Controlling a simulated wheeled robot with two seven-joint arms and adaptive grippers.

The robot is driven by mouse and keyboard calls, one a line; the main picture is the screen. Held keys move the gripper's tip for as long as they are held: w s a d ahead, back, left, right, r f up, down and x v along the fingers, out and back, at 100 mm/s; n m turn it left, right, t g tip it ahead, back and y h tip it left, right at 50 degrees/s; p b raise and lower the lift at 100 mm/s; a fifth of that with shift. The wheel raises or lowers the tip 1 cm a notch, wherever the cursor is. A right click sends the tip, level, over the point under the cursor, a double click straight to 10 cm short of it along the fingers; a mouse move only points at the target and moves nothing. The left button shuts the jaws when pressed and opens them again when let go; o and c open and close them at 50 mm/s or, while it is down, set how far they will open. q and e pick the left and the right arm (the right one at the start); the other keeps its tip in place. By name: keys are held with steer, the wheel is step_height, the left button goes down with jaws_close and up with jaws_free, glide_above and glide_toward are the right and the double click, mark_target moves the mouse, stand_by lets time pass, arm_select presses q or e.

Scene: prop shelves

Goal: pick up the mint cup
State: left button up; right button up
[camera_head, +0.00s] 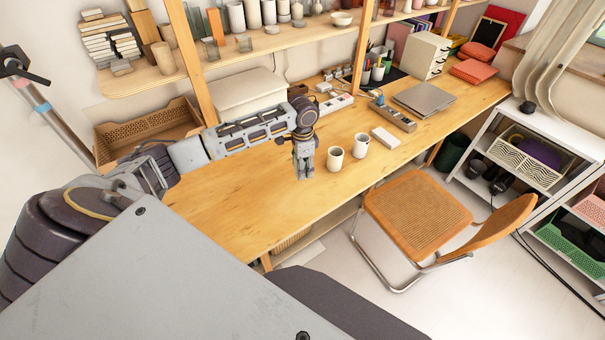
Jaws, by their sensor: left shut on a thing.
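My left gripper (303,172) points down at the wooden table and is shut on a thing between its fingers. The fingers hide nearly all of that thing, which I take to be the mint cup; its colour and shape are hard to make out. I cannot tell whether it touches the table. Just right of the gripper stand two pale cream cups, a nearer cup (335,159) and a farther cup (361,146), both upright and apart from it. My right gripper is not in view.
The wooden table (240,205) is bare left of and in front of the gripper. Shelf posts rise behind. A chair (415,212) stands at the front edge.

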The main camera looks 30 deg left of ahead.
arm_select(q)
steer(key=shift+r, duration=0.9)
steer(key=shift+s, duration=0.1)
